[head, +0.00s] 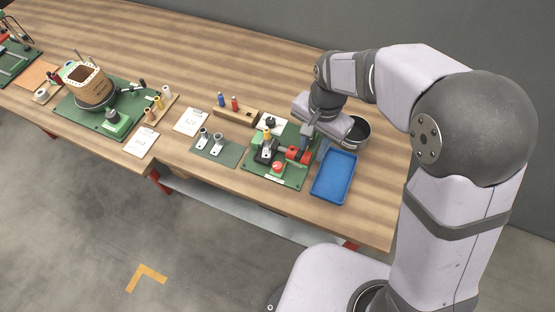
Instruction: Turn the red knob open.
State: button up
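A round red knob or button (277,167) sits at the front of a green board (262,177), right of the table's middle. A second red part (298,155), blocky in shape, lies just behind and right of it; I cannot tell which one is the knob to be turned. My gripper (306,138) points down over the right side of the board, close above the blocky red part. Its fingertips are small and partly blend with the fixture, so contact and finger opening cannot be made out.
A black fixture with a yellow-topped part (267,138) stands left of my gripper. A grey-green mat (228,155) with two metal fittings lies left. The wooden table's back (215,55) is clear.

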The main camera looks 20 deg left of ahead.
send_near(277, 165)
jog(key=d+r, duration=0.1)
jog(key=shift+s+a+f, duration=0.15)
jog(key=shift+a+f, duration=0.4)
jog(key=shift+f, duration=0.55)
jog(key=shift+f+p, duration=1.4)
jog(key=shift+f, duration=2.2)
grip_shut()
